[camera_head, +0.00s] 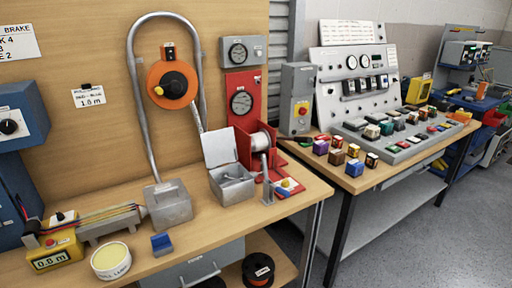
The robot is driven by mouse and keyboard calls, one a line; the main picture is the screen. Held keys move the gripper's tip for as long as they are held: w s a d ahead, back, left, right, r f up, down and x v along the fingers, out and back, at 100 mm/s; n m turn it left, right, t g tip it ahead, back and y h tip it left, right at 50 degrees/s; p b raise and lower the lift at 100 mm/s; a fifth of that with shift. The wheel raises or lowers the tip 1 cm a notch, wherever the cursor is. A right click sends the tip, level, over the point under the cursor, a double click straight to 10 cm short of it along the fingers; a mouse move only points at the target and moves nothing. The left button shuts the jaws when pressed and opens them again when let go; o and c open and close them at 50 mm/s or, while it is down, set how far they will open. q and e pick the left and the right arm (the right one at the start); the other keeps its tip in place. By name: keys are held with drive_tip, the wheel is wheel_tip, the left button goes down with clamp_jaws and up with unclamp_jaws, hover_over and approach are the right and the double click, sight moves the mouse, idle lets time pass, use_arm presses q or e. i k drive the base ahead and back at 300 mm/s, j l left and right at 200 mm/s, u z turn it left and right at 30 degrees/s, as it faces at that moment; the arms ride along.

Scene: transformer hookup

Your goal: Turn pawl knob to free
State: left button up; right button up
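A small red winch (244,153) with a pale drum (261,141) stands on the wooden bench near its right end. A grey lever or crank (265,178) rises at its front. Beside it is a small block with a yellow and red knob (287,184). I cannot tell for certain which part is the pawl knob, or its setting. An orange disc (172,84) with a black centre knob hangs on the wooden back panel. Neither of my grippers is in view.
An open grey box (232,184) and a grey block with a bent pipe (169,207) stand left of the winch. A round tin (111,261), blue block (161,244) and yellow meter (55,254) are at the front left. A control-panel bench (365,178) is at right.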

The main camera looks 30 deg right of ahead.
sight(286, 183)
drive_tip(key=i+j, duration=0.35)
drive_tip(key=j, duration=0.15)
drive_tip(key=i+j, duration=0.35)
drive_tip(key=j, duration=0.15)
drive_tip(key=z, duration=0.4)
drive_tip(key=j+z, duration=0.15)
drive_tip(key=z, duration=0.25)
drive_tip(key=i+j+z, duration=0.1)
drive_tip(key=z, duration=0.3)
drive_tip(key=j+z, duration=0.1)
drive_tip(key=z, duration=0.25)
